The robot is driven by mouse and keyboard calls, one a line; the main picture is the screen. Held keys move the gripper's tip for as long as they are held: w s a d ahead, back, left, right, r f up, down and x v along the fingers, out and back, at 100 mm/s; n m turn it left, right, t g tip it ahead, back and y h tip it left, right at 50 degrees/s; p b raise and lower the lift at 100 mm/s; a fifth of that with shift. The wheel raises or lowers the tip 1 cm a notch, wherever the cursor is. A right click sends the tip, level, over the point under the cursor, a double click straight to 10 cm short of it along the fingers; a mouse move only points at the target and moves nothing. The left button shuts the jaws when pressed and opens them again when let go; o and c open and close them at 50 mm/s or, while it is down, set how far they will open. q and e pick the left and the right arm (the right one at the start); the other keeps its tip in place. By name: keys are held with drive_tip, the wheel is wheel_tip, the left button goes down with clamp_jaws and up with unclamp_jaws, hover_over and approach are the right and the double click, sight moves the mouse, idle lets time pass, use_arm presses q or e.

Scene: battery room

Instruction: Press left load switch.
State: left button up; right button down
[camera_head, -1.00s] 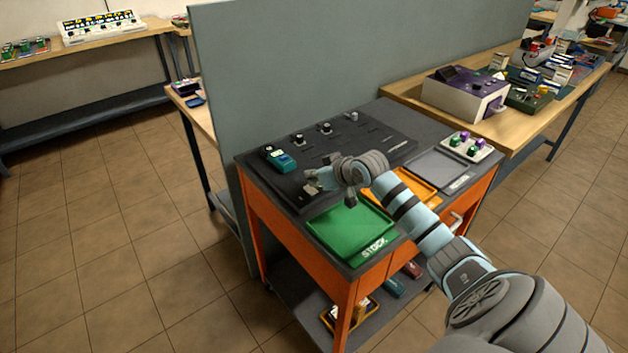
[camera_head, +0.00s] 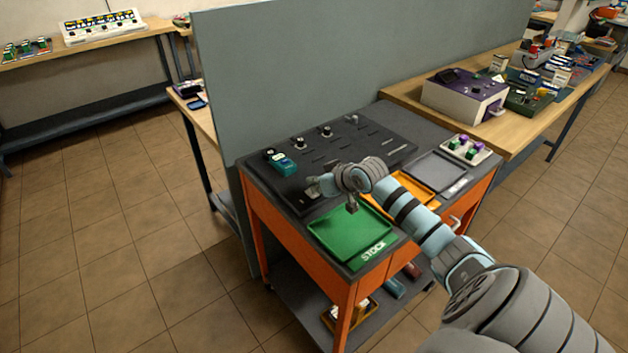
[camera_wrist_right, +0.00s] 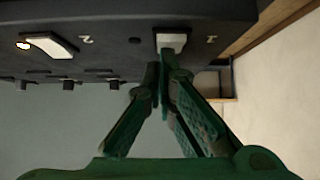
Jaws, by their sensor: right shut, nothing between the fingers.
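The black panel (camera_head: 350,143) lies on top of the orange cart. My right gripper (camera_wrist_right: 160,80) is shut and empty, its fingertips just below a pale rocker switch (camera_wrist_right: 171,43) in the right wrist view. Whether they touch it I cannot tell. That switch has a rotated mark like a 1 beside it. A dark lamp (camera_wrist_right: 134,41) sits between the switches. In the head view my right wrist hides part of the panel's front. My left gripper is out of view.
A green STOCK tray (camera_head: 335,249), an orange tray (camera_head: 424,188) and a grey tray (camera_head: 421,171) lie along the cart's front. A teal meter (camera_head: 283,164) stands on the panel's left. A grey partition (camera_head: 270,75) rises behind the cart.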

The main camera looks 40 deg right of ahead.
drive_tip(key=shift+s+p, duration=0.35)
drive_tip(key=shift+s, duration=0.15)
wheel_tip(320, 180, up, 5)
drive_tip(key=p, duration=0.6)
drive_tip(key=shift+s+r, duration=0.1)
drive_tip(key=shift+s, duration=0.05)
drive_tip(key=s+f+p+v, duration=0.1)
drive_tip(key=p+v, duration=0.1)
drive_tip(key=v, duration=0.7)
